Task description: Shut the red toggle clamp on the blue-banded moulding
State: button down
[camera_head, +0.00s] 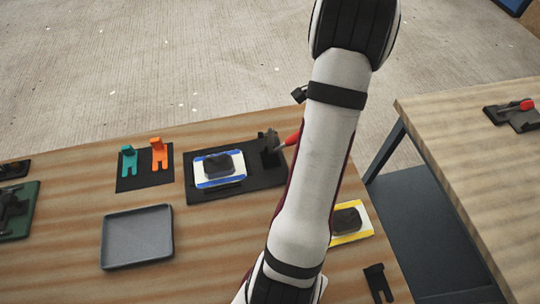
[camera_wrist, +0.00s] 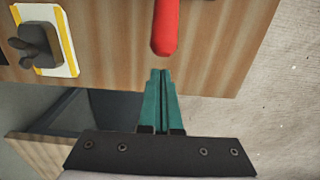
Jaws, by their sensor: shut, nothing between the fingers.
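The blue-banded moulding (camera_head: 235,178) is a white piece with blue bands and a dark block on it, lying on a black base plate (camera_head: 262,181). The black toggle clamp (camera_head: 268,148) stands at the plate's right end. Its red handle (camera_head: 291,139) points right, away from the moulding, and partly passes behind my arm. In the wrist view the red handle (camera_wrist: 165,28) hangs in from the top edge, its rounded end just ahead of my gripper (camera_wrist: 160,72). The teal fingers are shut and empty, with a small apparent gap to the handle. My gripper is not visible in the head view.
A yellow-banded moulding (camera_head: 364,236) lies right of my arm. An empty grey tray (camera_head: 138,262), teal (camera_head: 128,162) and orange (camera_head: 158,154) pieces and a green-based fixture (camera_head: 30,225) are to the left. A second table (camera_head: 470,150) stands right, across a gap.

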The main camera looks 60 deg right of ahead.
jog(key=shift+w, duration=0.1)
jog(key=shift+w+a+r, duration=0.2)
jog(key=shift+w+a, duration=2.05)
jog(key=shift+a, duration=0.25)
jog(key=shift+s+d+r, duration=0.25)
jog(key=shift+d+r, duration=0.05)
jog(key=shift+r, duration=1.1)
jog(key=shift+s+d+r, duration=0.25)
jog(key=shift+d+r, duration=0.05)
jog(key=shift+r, duration=1.05)
jog(key=shift+s+d+r, duration=0.25)
jog(key=shift+d+r, duration=0.05)
jog(key=shift+r, duration=1.1)
